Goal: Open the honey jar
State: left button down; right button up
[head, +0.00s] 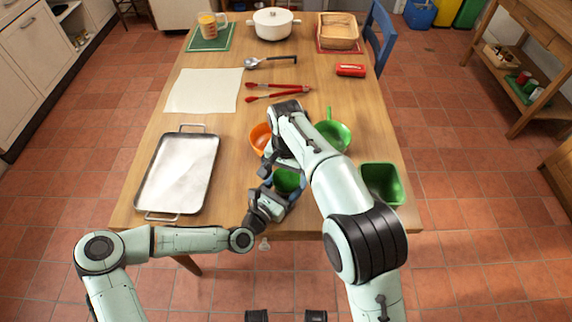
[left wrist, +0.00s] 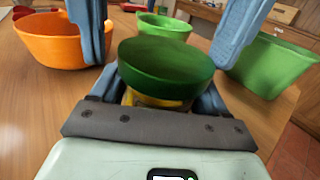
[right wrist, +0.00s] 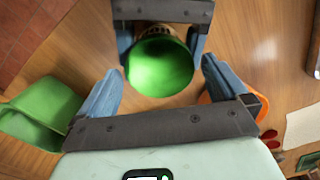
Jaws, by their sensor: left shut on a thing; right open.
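The honey jar shows in the left wrist view as a wide dark-green lid (left wrist: 165,65) over a yellowish body (left wrist: 150,101) that is mostly hidden. The lid also shows from above in the right wrist view (right wrist: 160,65) and, partly covered by my arm, in the head view (head: 287,180). My left gripper (left wrist: 158,98) is shut on the jar's body below the lid. My right gripper (right wrist: 160,85) is open above the jar, its fingers at either side of the lid with a small gap. The lid sits on the jar.
An orange bowl (head: 260,137), a green pan (head: 334,136) and a green square bowl (head: 382,182) stand close around the jar. A metal tray (head: 180,172) lies to the left. Red tongs (head: 280,90) lie farther back.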

jog(key=shift+f, duration=0.25)
jog(key=c, duration=1.1)
jog(key=shift+o, duration=0.2)
jog(key=n, duration=0.6)
jog(key=shift+r, duration=0.3)
jog(key=shift+r, duration=0.85)
